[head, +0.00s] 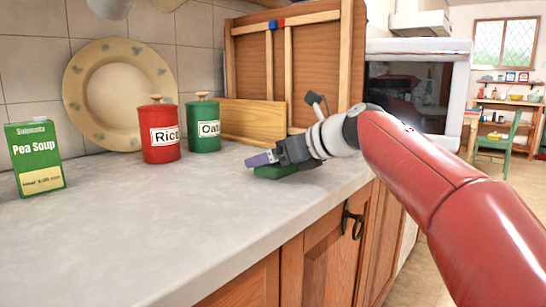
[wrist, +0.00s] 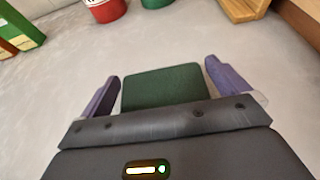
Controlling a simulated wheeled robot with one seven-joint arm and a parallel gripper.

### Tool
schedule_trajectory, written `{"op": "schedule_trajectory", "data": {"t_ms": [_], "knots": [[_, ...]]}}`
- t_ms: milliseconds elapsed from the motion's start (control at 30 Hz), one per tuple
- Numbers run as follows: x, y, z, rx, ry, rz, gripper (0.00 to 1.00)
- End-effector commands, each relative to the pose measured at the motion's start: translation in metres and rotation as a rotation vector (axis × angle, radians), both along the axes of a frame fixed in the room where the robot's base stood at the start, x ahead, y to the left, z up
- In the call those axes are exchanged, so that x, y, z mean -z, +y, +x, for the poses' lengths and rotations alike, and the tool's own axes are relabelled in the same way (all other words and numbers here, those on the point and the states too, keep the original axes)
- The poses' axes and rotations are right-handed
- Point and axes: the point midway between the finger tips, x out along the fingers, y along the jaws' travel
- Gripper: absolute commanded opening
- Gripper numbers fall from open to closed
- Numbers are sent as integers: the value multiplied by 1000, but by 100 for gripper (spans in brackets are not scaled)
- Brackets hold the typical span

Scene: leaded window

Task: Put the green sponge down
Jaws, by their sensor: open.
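The green sponge (head: 277,171) lies on the light grey counter (head: 165,215), near its right part. In the wrist view the sponge (wrist: 162,88) sits flat between the two purple fingers, with a gap on each side. My gripper (head: 262,160) is open around it, low over the counter. In the wrist view my gripper (wrist: 163,85) hides the near end of the sponge.
A red Rice canister (head: 160,150) and a green canister (head: 203,138) stand behind. A Pea Soup box (head: 36,157) is at the left, a round plate (head: 75,90) leans on the wall. Wooden boards (head: 255,121) stand behind my gripper. The counter's front left is clear.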

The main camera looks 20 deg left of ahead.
Motion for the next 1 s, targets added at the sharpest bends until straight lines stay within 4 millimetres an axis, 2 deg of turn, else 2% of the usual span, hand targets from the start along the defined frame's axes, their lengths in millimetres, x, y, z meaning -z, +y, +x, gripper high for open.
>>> {"op": "schedule_trajectory", "data": {"t_ms": [300, 500, 700, 1000], "knots": [[-27, -59, -23, 6, -4, 2, 100], [-39, -85, -35, 2, -3, 1, 100], [-43, -94, -39, 1, -2, 0, 100], [-43, -94, -39, 1, -2, 0, 100]]}}
